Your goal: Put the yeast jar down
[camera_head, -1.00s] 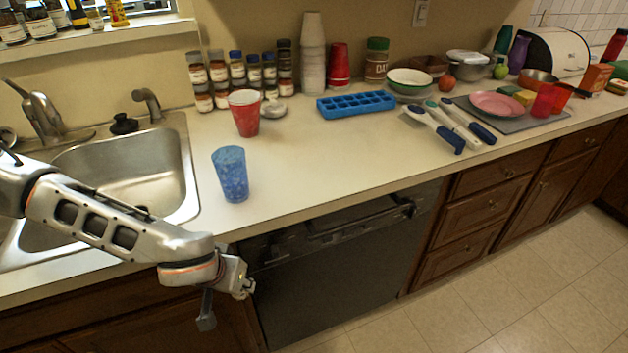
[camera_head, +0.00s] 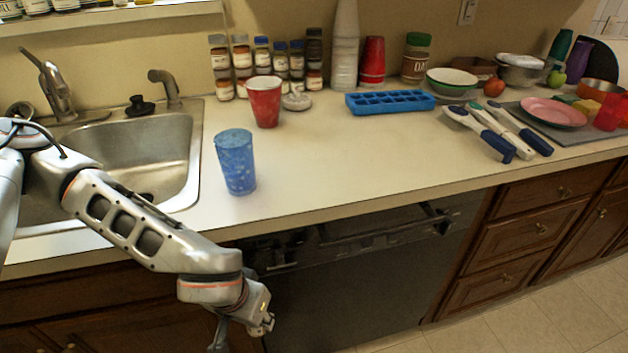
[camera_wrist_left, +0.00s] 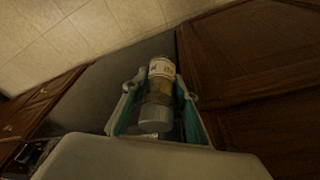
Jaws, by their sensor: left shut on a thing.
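The yeast jar (camera_wrist_left: 158,92) shows in the left wrist view, a small jar with a pale label and a grey lid. My left gripper (camera_wrist_left: 158,108) is shut on it, with a finger on each side. In the head view my left gripper (camera_head: 240,335) hangs in front of the cabinets, below the counter's front edge, and the jar cannot be made out there. The counter (camera_head: 330,165) is behind and above the gripper. My right gripper is in neither view.
A blue cup (camera_head: 236,162) stands near the counter's front edge, right of the sink (camera_head: 150,165). A red cup (camera_head: 264,102), spice jars (camera_head: 242,62) and a blue ice tray (camera_head: 390,101) stand farther back. The counter right of the blue cup is clear.

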